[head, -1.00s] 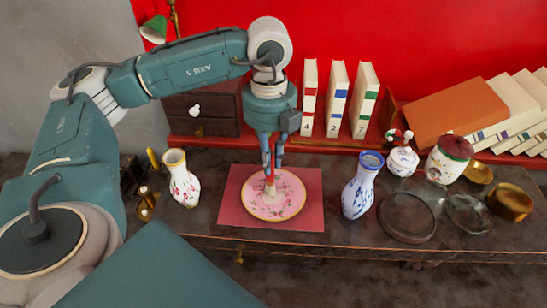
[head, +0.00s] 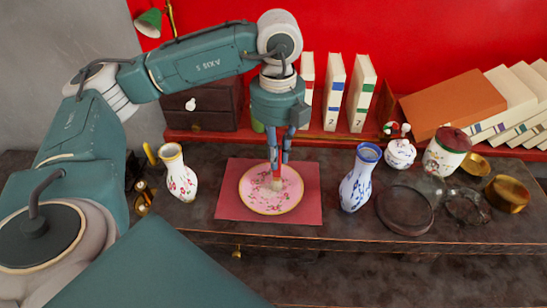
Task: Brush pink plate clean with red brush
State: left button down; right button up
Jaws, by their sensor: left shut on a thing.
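The pink plate (head: 258,201) with a gold rim and floral pattern lies flat on a red-pink mat (head: 229,206) on the dark table. My left gripper (head: 278,163) points straight down over the plate's upper middle. It is shut on the red brush (head: 275,171), whose handle is mostly hidden between the fingers. The pale bristles (head: 277,184) are at the plate's surface, right of its centre, and look to be touching it. My right gripper is not in view.
A floral vase (head: 182,177) stands left of the mat and a blue-white vase (head: 357,181) right of it. Books (head: 335,92) and a dark drawer box (head: 203,104) stand behind.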

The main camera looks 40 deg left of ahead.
pick_arm(q)
jog(key=shift+w+a, duration=0.15)
jog(key=shift+b, duration=0.7)
dwell(2.7)
